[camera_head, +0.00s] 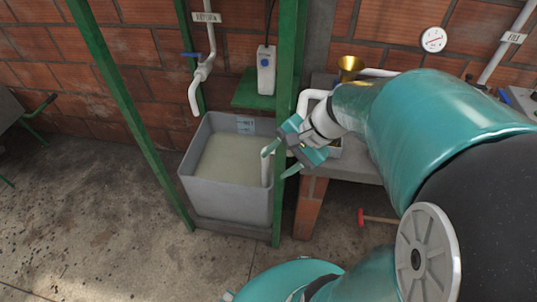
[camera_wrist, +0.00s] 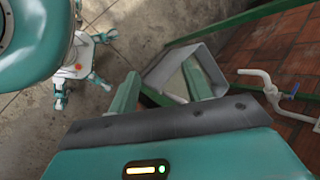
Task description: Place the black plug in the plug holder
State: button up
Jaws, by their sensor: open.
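I cannot make out the black plug or the plug holder in either view. My gripper (camera_head: 277,164) is open, in front of the right green post, near the right side of the grey tank.
Green posts (camera_head: 125,100) frame the tank. A white pipe with a blue valve handle (camera_head: 201,72) hangs above it. A bench (camera_head: 355,165) with a brass funnel (camera_head: 350,66) stands right. A red-ended hammer-like tool (camera_head: 363,218) lies below.

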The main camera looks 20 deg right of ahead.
jog(key=s+a+r+n+t+h, duration=0.2)
jog(key=s+a+r+n+h, duration=0.2)
jog(key=r+n, duration=0.4)
jog(key=a+n+h, duration=0.1)
jog(key=n+h, duration=0.1)
jog(key=n, duration=0.2)
jog(key=shift+s+r+t, duration=0.3)
jog(key=shift+s, duration=0.1)
jog(key=shift+c, duration=1.4)
jog(key=shift+d, duration=0.2)
